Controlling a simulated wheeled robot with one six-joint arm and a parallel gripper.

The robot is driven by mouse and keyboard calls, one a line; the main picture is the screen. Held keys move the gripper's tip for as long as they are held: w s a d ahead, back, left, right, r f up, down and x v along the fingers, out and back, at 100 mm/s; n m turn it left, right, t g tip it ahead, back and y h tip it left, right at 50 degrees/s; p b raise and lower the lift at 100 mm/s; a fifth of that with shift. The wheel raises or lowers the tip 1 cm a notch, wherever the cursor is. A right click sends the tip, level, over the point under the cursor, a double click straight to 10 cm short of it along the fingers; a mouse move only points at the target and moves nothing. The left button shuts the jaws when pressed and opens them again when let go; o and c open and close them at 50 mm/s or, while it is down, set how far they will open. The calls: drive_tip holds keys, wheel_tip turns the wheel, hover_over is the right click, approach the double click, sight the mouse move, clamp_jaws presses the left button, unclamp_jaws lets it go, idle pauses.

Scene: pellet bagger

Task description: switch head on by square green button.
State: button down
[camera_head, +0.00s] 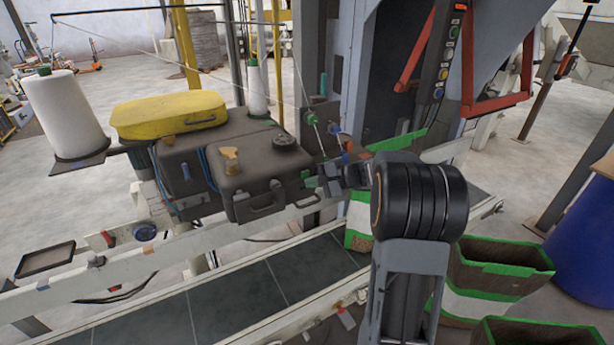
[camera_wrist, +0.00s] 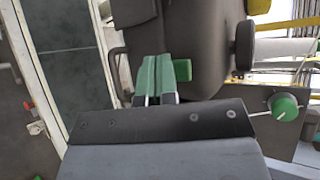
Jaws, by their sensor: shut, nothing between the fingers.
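The dark sewing head (camera_head: 245,165) has a yellow cover and stands beside the conveyor. A small square green button (camera_head: 310,182) is on its right end. In the wrist view the green button (camera_wrist: 183,70) sticks out from the dark housing (camera_wrist: 205,40), just right of my fingertips. My gripper (camera_head: 323,181) is at that end of the head, its green-tipped fingers close to the button. In the wrist view my gripper (camera_wrist: 157,62) is shut and empty, its fingers side by side. I cannot tell whether a finger touches the button.
A dark belt conveyor (camera_head: 235,305) runs along the front of the head. Green-topped bags (camera_head: 490,310) stand at the right near a blue drum (camera_head: 590,230). A round green knob (camera_wrist: 284,106) is on a grey box. A white thread cone (camera_head: 65,110) stands at left.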

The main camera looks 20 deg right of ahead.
drive_tip(key=shift+w, duration=0.1)
drive_tip(key=shift+w, duration=0.3)
drive_tip(key=shift+w+a, duration=0.1)
drive_tip(key=shift+w, duration=0.4)
idle(0.7)
drive_tip(key=shift+s+b, duration=0.1)
drive_tip(key=shift+b, duration=0.2)
drive_tip(key=shift+s+b, duration=0.45)
drive_tip(key=shift+s, duration=0.4)
drive_tip(key=s+b, duration=0.2)
drive_tip(key=s, duration=0.4)
drive_tip(key=shift+d, duration=0.45)
